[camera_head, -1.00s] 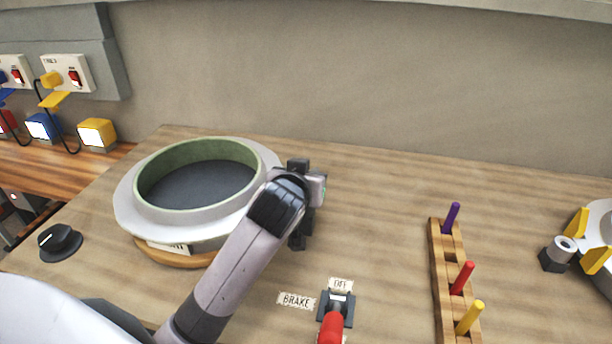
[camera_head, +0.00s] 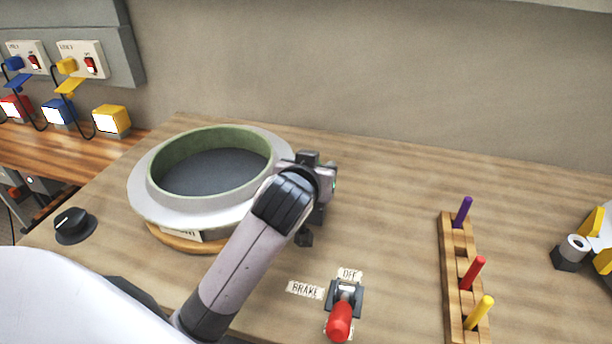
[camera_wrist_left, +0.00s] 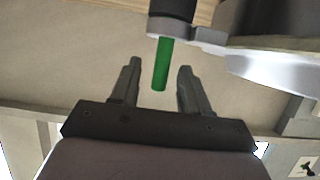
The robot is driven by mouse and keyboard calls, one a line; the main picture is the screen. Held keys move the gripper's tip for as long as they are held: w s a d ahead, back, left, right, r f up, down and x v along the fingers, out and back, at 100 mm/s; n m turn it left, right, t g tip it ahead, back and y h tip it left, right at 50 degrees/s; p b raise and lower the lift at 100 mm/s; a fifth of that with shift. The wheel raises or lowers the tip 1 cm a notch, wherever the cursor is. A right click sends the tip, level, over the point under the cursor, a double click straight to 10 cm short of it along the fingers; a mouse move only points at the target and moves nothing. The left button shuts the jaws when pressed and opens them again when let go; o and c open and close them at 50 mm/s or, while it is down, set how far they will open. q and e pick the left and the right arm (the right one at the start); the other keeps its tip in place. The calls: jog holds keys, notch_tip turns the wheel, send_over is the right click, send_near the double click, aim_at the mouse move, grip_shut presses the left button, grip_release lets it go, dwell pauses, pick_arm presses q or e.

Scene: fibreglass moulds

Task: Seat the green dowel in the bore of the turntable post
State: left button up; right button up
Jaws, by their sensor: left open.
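The green dowel (camera_wrist_left: 161,64) shows in the left wrist view, sticking out of a grey lug (camera_wrist_left: 186,32) with a dark cylinder (camera_wrist_left: 172,8) on its other side. I take these to be the turntable post, but the bore is hidden and I cannot tell how deep the dowel sits. My left gripper (camera_wrist_left: 159,66) is open, with one finger on each side of the dowel and a gap to both. In the head view the turntable (camera_head: 152,205) carries a pale mould with a green inner wall. My left gripper (camera_head: 317,190) is at its right side, partly hidden by my wrist. My right gripper is out of view.
A red-handled brake lever (camera_head: 340,320) stands in front, beside an OFF label. A wooden rack (camera_head: 450,280) holds purple, red and yellow pegs. A black knob (camera_head: 74,224) is at left, a white-and-yellow fixture (camera_head: 603,222) at right. The bench behind the rack is clear.

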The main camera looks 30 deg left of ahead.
pick_arm(q)
jog(key=v, duration=0.9)
jog(key=shift+s, duration=0.2)
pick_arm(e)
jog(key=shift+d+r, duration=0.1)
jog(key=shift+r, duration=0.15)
pick_arm(q)
jog(key=shift+r, duration=0.15)
